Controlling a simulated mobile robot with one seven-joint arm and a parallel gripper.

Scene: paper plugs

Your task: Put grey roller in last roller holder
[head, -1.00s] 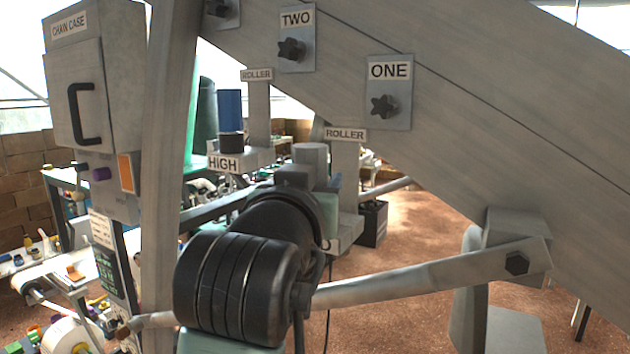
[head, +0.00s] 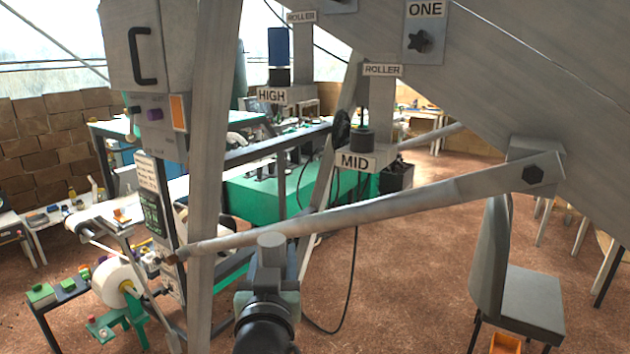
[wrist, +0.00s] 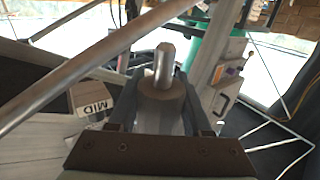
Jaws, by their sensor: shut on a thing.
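My gripper (head: 268,283) is low in the middle of the head view, shut on the grey roller (head: 270,240). The roller's pale top shows above the jaws. In the wrist view the roller (wrist: 163,92) stands between the two fingers, with a narrower shaft out of its end. The MID holder (head: 345,159) stands behind and to the right, with a dark base and no roller on it. The HIGH holder (head: 287,96) carries a blue roller (head: 279,46). No other roller holder is clearly in view.
A grey seat (head: 515,300) stands at the right.

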